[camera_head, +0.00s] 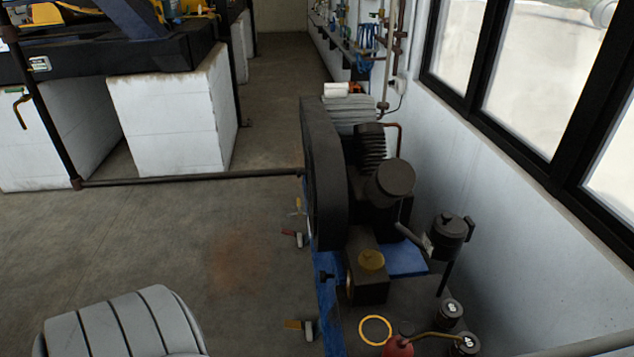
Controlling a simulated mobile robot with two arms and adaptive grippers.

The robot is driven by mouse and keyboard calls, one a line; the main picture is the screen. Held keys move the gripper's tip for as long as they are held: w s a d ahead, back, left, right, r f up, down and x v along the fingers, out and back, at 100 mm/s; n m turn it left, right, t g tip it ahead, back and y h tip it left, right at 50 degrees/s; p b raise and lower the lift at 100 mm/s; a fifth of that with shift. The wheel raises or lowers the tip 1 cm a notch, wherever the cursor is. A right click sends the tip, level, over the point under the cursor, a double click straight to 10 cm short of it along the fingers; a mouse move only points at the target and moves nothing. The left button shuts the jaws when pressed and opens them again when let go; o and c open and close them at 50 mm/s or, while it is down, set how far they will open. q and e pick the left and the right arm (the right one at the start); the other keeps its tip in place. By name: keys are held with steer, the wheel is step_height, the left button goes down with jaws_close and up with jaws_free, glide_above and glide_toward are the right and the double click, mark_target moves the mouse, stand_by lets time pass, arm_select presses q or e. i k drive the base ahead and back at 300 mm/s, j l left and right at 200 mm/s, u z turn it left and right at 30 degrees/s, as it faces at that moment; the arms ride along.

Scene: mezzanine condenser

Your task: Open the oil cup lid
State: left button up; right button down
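I cannot tell for certain which part is the oil cup lid. A dark upright cup-like canister (449,230) with a flat top stands to the right, on a thin post. A yellow ring (375,330) lies on the dark surface in front of the block. A red oil can (398,346) with a long brass spout is at the bottom edge, partly cut off. Neither of my grippers is in view.
A black belt guard (325,175) rises left of the compressor. A horizontal pipe (190,177) runs left from it to a post. White blocks (172,125) stand behind. A grey ribbed object (120,325) fills the bottom left. A white wall (480,190) with windows bounds the right. Floor (150,235) is open left.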

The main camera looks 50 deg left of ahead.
mark_target(370, 259)
steer(key=u, duration=1.1)
